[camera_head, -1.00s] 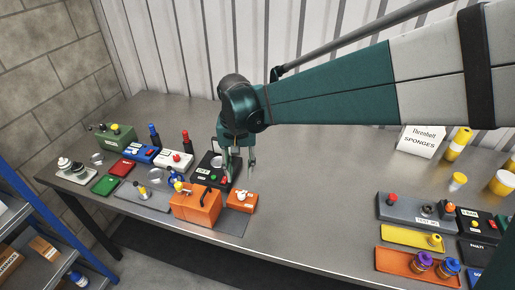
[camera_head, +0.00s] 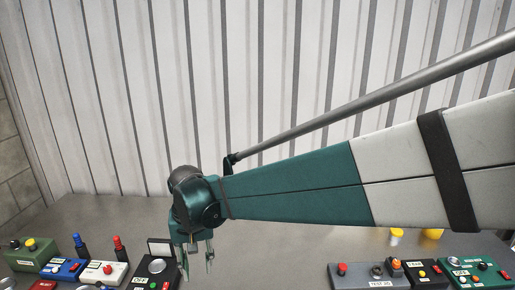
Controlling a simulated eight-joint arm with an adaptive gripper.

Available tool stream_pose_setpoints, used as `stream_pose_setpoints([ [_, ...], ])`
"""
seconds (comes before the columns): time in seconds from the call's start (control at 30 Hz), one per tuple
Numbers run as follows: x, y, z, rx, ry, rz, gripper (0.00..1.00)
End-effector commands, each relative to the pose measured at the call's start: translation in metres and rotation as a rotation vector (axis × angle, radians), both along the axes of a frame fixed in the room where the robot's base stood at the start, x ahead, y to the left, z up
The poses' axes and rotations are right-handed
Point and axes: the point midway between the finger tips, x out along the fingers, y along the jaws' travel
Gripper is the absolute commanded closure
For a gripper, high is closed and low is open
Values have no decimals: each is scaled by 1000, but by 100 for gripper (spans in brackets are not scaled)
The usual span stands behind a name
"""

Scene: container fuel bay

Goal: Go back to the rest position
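My gripper (camera_head: 198,262) hangs from the teal wrist of my arm, over the left part of the bench. Its two fingers point down and stand apart with nothing seen between them. It is just right of a black box with a raised lid (camera_head: 155,272). Whether a fingertip touches anything below cannot be told. My arm reaches in from the right edge, above the bench.
The steel bench (camera_head: 270,240) is bare in its middle. At left stand a green box (camera_head: 32,258), a blue box (camera_head: 65,270) and a white box (camera_head: 103,272). At right are a grey test jig (camera_head: 365,276) and a teal panel (camera_head: 478,272). A corrugated wall (camera_head: 300,80) rises behind.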

Motion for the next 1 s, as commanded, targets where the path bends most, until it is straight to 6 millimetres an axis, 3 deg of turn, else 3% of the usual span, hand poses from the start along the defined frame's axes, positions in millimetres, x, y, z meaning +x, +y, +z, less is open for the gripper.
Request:
stream_pose_setpoints([
  [0.43, -3, -105, 36, 55, -100, -55, 68],
  [1.0, -31, -225, 60, 94, -243, -121, 68],
])
